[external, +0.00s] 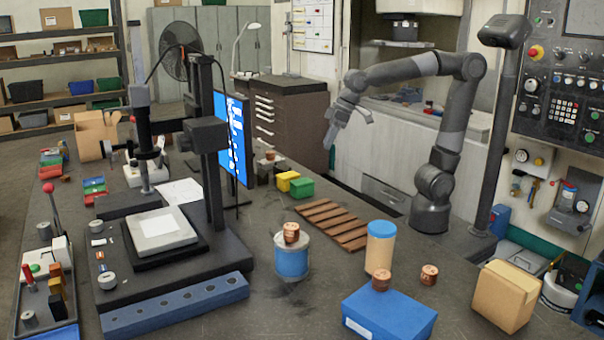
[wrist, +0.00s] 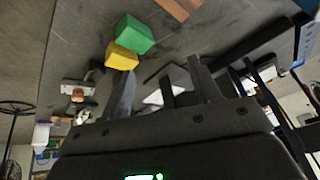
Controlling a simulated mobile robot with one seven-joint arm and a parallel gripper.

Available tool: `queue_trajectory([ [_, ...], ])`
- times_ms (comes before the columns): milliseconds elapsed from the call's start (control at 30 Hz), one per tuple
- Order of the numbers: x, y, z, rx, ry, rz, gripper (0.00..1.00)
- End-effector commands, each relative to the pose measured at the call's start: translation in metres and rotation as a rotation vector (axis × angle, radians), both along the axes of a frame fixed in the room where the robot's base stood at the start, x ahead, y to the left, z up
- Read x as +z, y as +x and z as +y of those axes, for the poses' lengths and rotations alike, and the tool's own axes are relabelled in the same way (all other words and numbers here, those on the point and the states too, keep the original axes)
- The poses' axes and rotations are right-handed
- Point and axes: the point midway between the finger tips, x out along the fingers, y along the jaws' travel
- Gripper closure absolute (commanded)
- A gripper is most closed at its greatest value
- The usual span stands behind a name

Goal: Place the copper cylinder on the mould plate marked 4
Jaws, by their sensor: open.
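Several copper cylinders show in the external view. One (external: 291,233) stands on a blue and white tin (external: 291,260), one (external: 381,279) on a blue box (external: 390,316), and one (external: 429,274) on the bare table. A smaller coppery piece (external: 270,155) sits far back near the screen; a brownish piece (wrist: 78,95) shows at the left in the wrist view. No plate marked 4 can be read in either view.
Brown slats (external: 332,223) lie mid-table. Green (external: 301,188) and yellow (external: 287,181) blocks sit behind them. A tall press (external: 210,150) and blue screen (external: 232,135) block the left. Bare table lies around the tin.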

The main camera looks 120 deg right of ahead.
Motion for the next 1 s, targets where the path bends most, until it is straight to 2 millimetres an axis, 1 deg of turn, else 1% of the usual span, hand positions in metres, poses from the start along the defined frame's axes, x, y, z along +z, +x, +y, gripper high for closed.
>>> queue_trajectory([
  [33, -0.001, -0.012, 0.027, 0.069, -0.007, -0.010, 0.43],
  [100, -0.006, -0.028, 0.058, 0.161, -0.019, -0.017, 0.43],
  [200, -0.017, -0.053, 0.098, 0.286, -0.040, -0.027, 0.43],
  [300, -0.029, -0.079, 0.129, 0.398, -0.063, -0.035, 0.43],
  [400, -0.041, -0.099, 0.150, 0.484, -0.085, -0.041, 0.43],
  [500, -0.050, -0.113, 0.162, 0.540, -0.100, -0.045, 0.43],
  [600, -0.055, -0.119, 0.167, 0.565, -0.108, -0.046, 0.43],
  [1000, -0.056, -0.120, 0.168, 0.570, -0.109, -0.046, 0.43],
])
